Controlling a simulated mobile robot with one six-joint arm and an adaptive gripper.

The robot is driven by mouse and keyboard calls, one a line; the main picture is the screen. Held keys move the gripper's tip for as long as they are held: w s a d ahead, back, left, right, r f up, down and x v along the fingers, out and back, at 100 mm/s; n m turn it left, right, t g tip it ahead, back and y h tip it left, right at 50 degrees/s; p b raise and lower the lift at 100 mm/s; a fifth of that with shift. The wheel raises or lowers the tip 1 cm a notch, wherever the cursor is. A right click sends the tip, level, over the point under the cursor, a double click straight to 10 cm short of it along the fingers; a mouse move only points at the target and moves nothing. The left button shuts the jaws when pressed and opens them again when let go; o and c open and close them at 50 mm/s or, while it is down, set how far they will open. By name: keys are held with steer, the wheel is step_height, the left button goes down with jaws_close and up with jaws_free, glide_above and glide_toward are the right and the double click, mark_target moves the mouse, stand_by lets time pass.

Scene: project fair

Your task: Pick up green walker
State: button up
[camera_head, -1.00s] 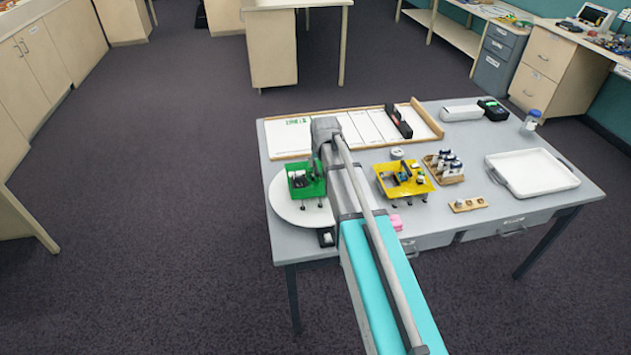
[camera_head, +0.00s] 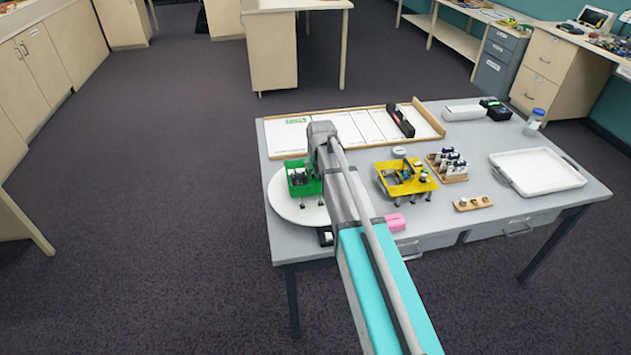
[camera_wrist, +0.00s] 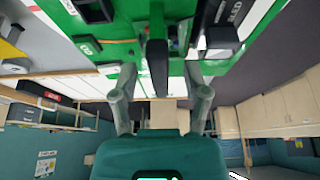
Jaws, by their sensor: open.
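The green walker (camera_head: 297,185), a green tray-like body with dark parts on it and short legs, stands on a round white disc (camera_head: 290,208) at the table's left end. My arm hides its right side in the head view. In the wrist view its green body (camera_wrist: 122,22) fills much of the top, very close to my gripper (camera_wrist: 160,88). The gripper is open, its fingers apart, with nothing visibly held. Its fingertips are hidden behind my arm in the head view. I cannot tell whether they touch the walker.
A yellow walker (camera_head: 408,182) stands just right of my arm. A wood-framed board (camera_head: 277,153) with a black-and-red item (camera_head: 401,121) lies along the back.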

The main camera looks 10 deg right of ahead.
steer(key=shift+c, duration=0.3)
jaws_close()
stand_by(0.4)
